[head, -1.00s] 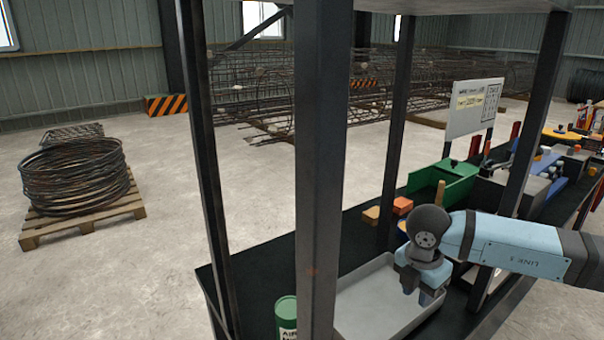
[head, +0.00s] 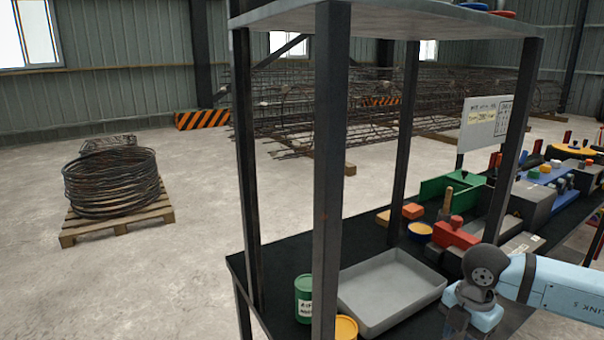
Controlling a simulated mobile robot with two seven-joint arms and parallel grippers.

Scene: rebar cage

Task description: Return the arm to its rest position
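My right arm comes in from the right edge, blue and dark grey. Its gripper (head: 464,323) hangs low beside the right end of the grey tray (head: 352,318). The fingers are dark and partly cut off by the bottom edge, so their opening is unclear. I see nothing held in them. The tray looks empty and lies on the black workbench top (head: 285,262). My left gripper is out of view.
A green can (head: 304,297) and a yellow-topped can (head: 346,328) stand near the front rack post (head: 328,180). A red block (head: 455,234), a blue-and-yellow round item (head: 420,230) and a green bin (head: 450,190) lie behind my arm. Wire coils (head: 112,182) sit on a floor pallet.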

